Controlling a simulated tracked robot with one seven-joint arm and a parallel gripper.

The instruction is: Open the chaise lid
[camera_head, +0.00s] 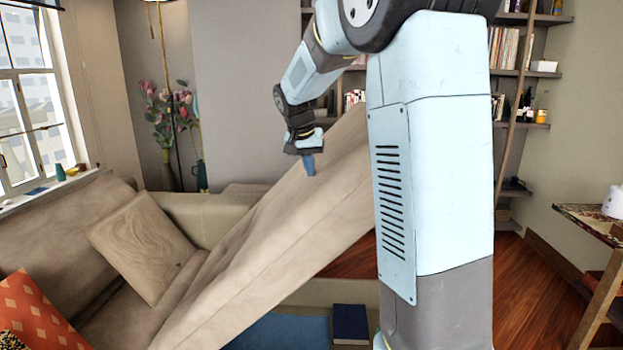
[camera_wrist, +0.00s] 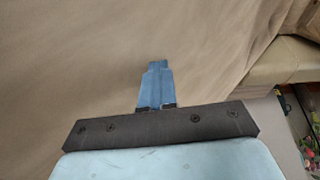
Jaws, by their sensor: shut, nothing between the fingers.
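The beige chaise lid (camera_head: 262,238) is raised and steeply tilted in the head view, its high end at the upper right, partly behind my arm. Its fabric (camera_wrist: 80,65) fills most of the wrist view. Below it the chaise's storage space shows, with a blue surface (camera_head: 280,331) and a dark blue book-like object (camera_head: 350,322). My gripper (camera_head: 310,170) is at the lid's upper face near the high end. Its blue fingers (camera_wrist: 157,68) are shut together with nothing between them. They appear against or very close to the fabric; I cannot tell if they touch.
The sofa carries a beige cushion (camera_head: 143,247) and an orange patterned cushion (camera_head: 38,318) at the left. Shelves (camera_head: 520,72) stand behind my arm. A small table (camera_head: 597,225) is at the right. Wooden floor (camera_head: 535,290) lies clear between.

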